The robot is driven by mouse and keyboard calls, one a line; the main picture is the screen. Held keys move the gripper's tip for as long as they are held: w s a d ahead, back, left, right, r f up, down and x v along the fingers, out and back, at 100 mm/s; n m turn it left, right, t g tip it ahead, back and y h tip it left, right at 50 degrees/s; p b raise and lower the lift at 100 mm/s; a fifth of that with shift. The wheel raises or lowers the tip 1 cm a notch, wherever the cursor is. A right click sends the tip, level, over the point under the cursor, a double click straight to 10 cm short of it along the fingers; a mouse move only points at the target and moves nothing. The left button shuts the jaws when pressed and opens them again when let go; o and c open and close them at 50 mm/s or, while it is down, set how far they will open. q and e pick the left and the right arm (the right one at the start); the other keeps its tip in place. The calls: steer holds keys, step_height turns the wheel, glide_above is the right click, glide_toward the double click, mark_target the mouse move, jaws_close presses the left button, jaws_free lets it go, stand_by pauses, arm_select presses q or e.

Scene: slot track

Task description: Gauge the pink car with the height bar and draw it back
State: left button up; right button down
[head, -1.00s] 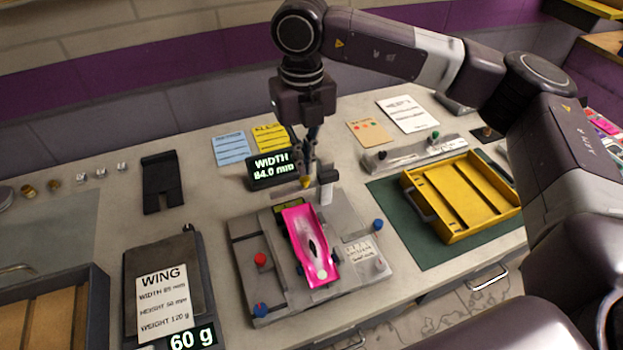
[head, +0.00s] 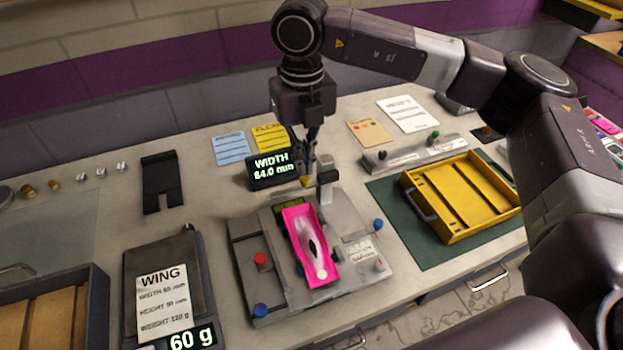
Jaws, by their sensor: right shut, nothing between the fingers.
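The pink car (head: 303,228) lies in the grey gauge fixture (head: 350,285), its long axis running from upper left to lower right. A post with a dark block (head: 327,176) stands at the fixture's far end; it looks like the height bar's mount. A small yellow tip (head: 306,182) shows beside it, just beyond the car's far end. My right gripper (head: 306,164) points down, shut and empty, just above the yellow tip. I cannot tell whether it touches the tip or the block. The display (head: 272,170) behind reads WIDTH 84.0 mm. My left gripper is out of view.
A scale with a WING card (head: 163,302) reads 60 g at left. A yellow tray (head: 448,232) lies on a green mat (head: 402,238) at right. A black forked holder (head: 162,182) stands behind the scale.

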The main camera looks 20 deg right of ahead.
mark_target(305, 178)
steer(key=shift+f+b, duration=2.75)
steer(key=shift+f, duration=0.5)
stand_by(1.0)
stand_by(0.8)
steer(key=shift+r+p, duration=2.2)
steer(key=shift+r, duration=1.85)
